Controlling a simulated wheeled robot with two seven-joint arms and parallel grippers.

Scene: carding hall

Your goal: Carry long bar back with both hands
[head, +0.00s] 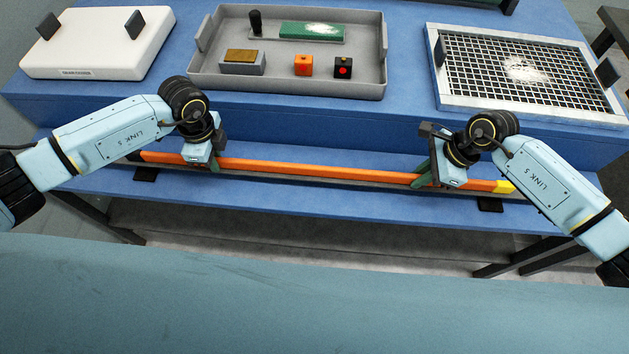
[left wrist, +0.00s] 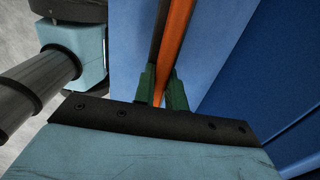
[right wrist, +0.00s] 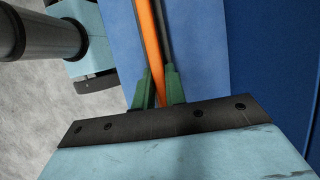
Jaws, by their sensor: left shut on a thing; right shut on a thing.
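The long bar (head: 315,170) is orange with a yellow right end. It lies level along the front ledge of the blue table, just above or on a dark grey rail; I cannot tell if they touch. My left gripper (head: 212,162) is shut on the bar near its left end. My right gripper (head: 427,175) is shut on it near the yellow end. In the left wrist view the bar (left wrist: 176,40) runs between green fingers (left wrist: 162,92). In the right wrist view the bar (right wrist: 150,40) runs between green fingers (right wrist: 158,90). The fingers hide short parts of it.
Behind the bar, on the raised blue table (head: 400,118), stand a white box (head: 95,40) with dark handles, a grey tray (head: 285,88) holding several small parts, and a framed mesh screen (head: 480,103) with white fluff. Small black pads (head: 490,205) sit on the ledge's front edge.

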